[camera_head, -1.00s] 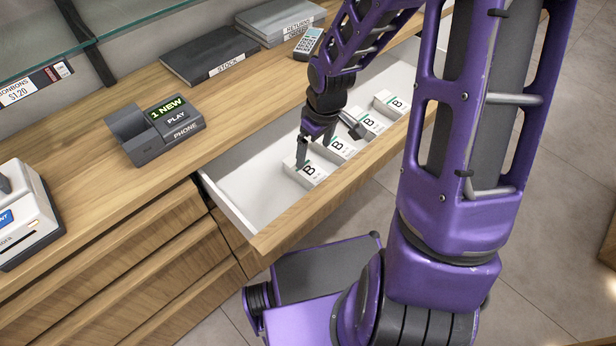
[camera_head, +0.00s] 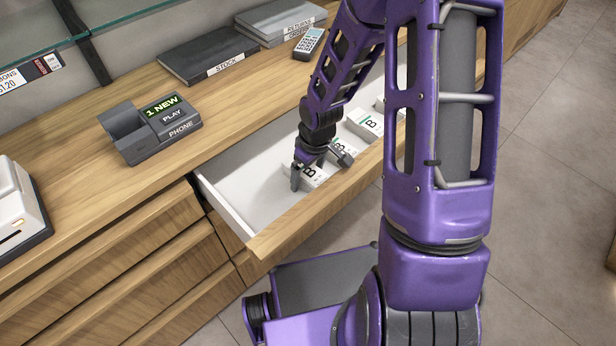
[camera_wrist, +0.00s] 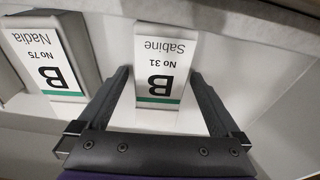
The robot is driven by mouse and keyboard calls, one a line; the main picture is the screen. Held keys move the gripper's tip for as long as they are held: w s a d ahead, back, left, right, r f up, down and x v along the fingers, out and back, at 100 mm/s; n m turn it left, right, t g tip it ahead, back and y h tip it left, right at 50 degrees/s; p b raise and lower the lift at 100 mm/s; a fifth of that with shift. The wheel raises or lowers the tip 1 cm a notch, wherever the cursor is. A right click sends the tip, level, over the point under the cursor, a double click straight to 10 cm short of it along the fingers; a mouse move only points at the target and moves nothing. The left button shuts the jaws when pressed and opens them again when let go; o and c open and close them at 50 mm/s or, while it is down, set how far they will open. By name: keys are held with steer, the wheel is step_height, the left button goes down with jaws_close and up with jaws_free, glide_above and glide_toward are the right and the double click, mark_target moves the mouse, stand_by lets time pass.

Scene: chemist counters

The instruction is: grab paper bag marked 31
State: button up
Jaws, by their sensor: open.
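The paper bag marked No 31 (camera_wrist: 162,62), white with a black B, a green stripe and the name Sabine, lies in the open drawer. It shows upside down in the wrist view. In the head view the bag (camera_head: 309,174) is partly hidden by my gripper (camera_head: 319,172). In the wrist view my gripper (camera_wrist: 165,90) is open, with one finger on each side of the bag's lower end. I cannot tell whether the fingers touch it. A similar bag marked No 75, Nadia (camera_wrist: 48,62), lies beside it on the left in the wrist view.
The white drawer (camera_head: 237,186) holds several bags in a row; its left part is empty. Its wooden front (camera_head: 285,225) is a raised edge.

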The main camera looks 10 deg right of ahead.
steer(key=c, duration=1.5)
steer(key=shift+r, duration=0.1)
